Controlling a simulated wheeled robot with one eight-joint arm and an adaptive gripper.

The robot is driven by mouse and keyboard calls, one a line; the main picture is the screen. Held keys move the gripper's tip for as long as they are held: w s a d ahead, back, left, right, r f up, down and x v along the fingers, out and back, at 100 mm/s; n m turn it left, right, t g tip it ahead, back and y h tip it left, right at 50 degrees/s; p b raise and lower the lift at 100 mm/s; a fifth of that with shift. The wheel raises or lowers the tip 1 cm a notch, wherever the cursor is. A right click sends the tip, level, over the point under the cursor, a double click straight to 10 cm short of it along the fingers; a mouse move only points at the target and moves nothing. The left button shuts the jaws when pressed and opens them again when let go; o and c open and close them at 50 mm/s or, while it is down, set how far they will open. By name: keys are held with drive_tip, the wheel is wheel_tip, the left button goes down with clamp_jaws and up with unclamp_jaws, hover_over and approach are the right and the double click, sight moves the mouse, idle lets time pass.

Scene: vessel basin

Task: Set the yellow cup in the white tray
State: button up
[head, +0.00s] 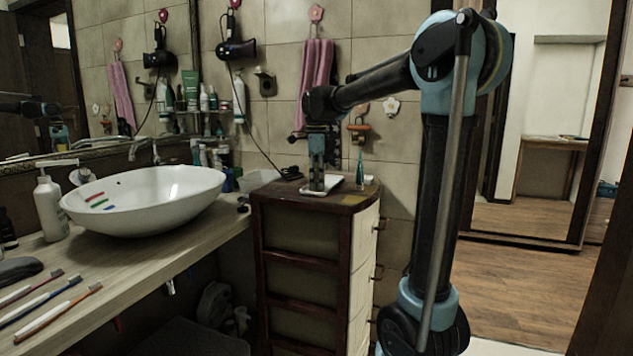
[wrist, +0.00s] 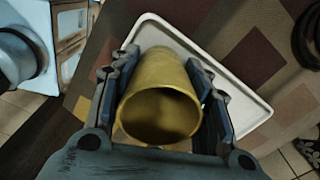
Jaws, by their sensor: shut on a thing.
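In the wrist view the yellow cup (wrist: 160,95) sits between the two fingers of my gripper (wrist: 165,85), which is shut on it. The cup's open mouth faces the camera. The white tray (wrist: 255,108) lies behind the cup on the patterned top of the drawer cabinet. The cup covers part of the tray, and I cannot tell whether its base touches the tray. In the head view my gripper (head: 318,182) points down over the cabinet top, at the white tray (head: 331,184). The cup cannot be made out there.
A green, pointed bottle (head: 360,168) stands on the drawer cabinet (head: 310,255), right of the tray. A dark coiled cable (wrist: 308,38) lies near the tray. Left are a white basin (head: 150,200), a soap dispenser (head: 50,207) and toothbrushes (head: 45,305) on the counter.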

drive_tip(key=o, duration=1)
drive_tip(key=shift+f, duration=0.1)
drive_tip(key=shift+c, duration=0.2)
wheel_tip(320, 180, up, 12)
